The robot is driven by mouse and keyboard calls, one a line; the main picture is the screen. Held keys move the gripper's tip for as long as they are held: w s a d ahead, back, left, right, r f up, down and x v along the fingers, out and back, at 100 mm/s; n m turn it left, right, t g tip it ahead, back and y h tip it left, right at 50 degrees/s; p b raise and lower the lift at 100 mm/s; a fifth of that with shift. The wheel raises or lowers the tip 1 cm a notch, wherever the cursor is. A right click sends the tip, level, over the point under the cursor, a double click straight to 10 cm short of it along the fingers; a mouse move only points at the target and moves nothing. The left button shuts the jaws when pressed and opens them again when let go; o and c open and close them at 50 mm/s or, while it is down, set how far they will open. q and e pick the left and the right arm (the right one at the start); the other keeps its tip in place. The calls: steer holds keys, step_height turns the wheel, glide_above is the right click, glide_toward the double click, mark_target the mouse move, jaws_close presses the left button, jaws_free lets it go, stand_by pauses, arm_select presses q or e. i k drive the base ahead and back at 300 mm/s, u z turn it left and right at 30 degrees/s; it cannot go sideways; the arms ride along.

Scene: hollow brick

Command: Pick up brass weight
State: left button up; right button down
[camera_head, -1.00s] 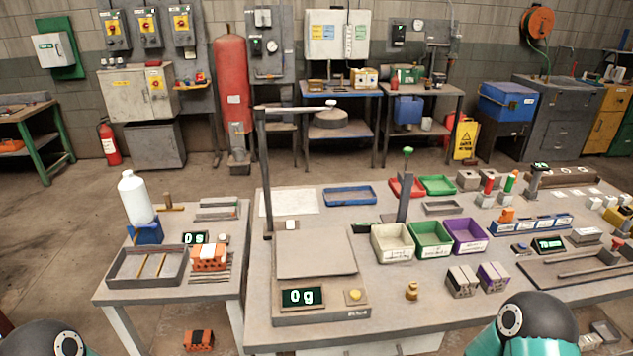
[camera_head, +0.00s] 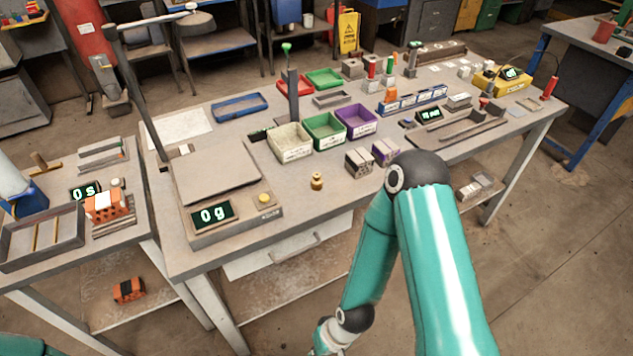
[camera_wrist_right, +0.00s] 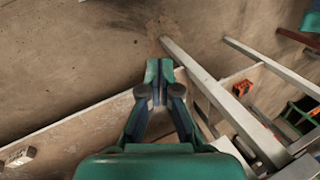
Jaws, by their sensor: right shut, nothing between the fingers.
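The brass weight (camera_head: 317,181) is a small golden knobbed piece standing upright on the main table (camera_head: 235,240), in front of the white and green bins and right of the scale. My right arm reaches down in front of the table's front edge in the head view, and its gripper is cut off or hidden there. In the right wrist view my right gripper (camera_wrist_right: 158,85) is shut and empty, with the floor and table legs beyond it. The weight does not show in that view. My left gripper is not in view.
A scale (camera_head: 215,185) reading 0 g stands left of the weight. White (camera_head: 291,155), green (camera_head: 325,143) and purple (camera_head: 357,131) bins stand behind it. Small grey blocks (camera_head: 360,161) stand to its right. The table around the weight is clear.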

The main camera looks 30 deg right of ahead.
mark_target(316, 181)
steer(key=z, duration=1.8)
steer(key=i, duration=0.15)
steer(key=u, duration=3.6)
steer(key=k, duration=1.85)
steer(key=z, duration=1.25)
steer(key=i, duration=1)
steer(key=u, duration=0.05)
